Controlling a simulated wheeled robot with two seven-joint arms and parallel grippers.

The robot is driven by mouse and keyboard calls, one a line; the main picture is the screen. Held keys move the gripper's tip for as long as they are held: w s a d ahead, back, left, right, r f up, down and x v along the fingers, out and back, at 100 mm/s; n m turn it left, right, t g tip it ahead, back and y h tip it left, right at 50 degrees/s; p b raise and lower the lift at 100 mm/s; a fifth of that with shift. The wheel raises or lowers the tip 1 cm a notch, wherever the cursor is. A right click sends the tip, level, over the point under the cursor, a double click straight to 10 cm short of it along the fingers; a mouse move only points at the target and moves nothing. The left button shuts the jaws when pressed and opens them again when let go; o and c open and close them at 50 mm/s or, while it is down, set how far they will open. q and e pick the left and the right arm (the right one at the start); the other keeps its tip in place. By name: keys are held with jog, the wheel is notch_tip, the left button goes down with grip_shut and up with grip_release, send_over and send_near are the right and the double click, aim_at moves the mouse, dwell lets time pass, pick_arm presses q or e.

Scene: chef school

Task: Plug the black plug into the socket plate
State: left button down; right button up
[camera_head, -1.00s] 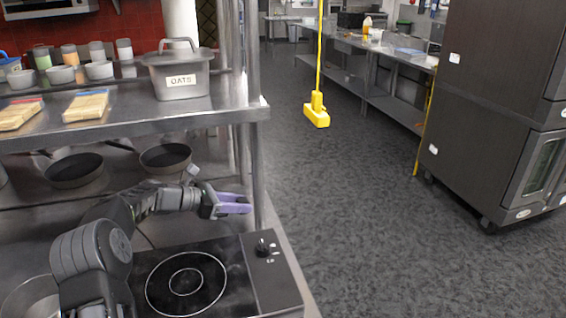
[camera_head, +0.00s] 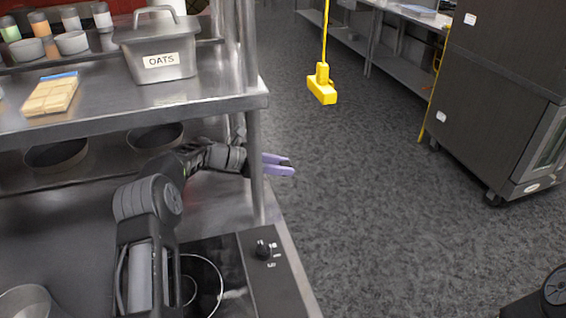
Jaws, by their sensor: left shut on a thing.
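My left gripper (camera_head: 281,165) has purple fingers and reaches in from the left, level, pointing right past the front post of the steel shelf. It is shut on a small dark thing (camera_head: 285,161), likely the black plug, mostly hidden between the fingers. A yellow block (camera_head: 322,88) hangs on a yellow cord further right and beyond the gripper, clearly apart from it. It may be the socket plate; no socket holes can be made out. My right gripper is not in view; only part of my own arm shows at the lower right corner.
The steel shelf (camera_head: 190,112) with an oats bin (camera_head: 160,50) stands at left, its post (camera_head: 256,170) close to my left gripper. A black cooktop (camera_head: 225,275) lies below. A dark oven cabinet (camera_head: 490,90) stands at right. The floor between is clear.

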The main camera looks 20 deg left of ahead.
aim_at(231, 199)
pick_arm(q)
jog(key=shift+a+f, duration=0.1)
jog(key=s+a+f+b, duration=0.1)
jog(key=s+a, duration=0.1)
jog(key=a, duration=0.1)
jog(key=s+a+f, duration=0.2)
jog(key=s+a, duration=0.1)
jog(key=a, duration=0.1)
jog(key=s+a+f+b, duration=0.1)
jog(key=s+a+f, duration=0.1)
jog(key=s+a, duration=0.1)
jog(key=shift+a+b, duration=0.3)
jog(key=shift+s+a+f+b, duration=0.2)
jog(key=shift+s+a, duration=0.2)
jog(key=shift+a, duration=0.1)
jog(key=shift+s+a+f+b, duration=0.15)
jog(key=shift+s+a, duration=0.25)
jog(key=shift+a, duration=0.1)
jog(key=c, duration=0.9)
grip_release()
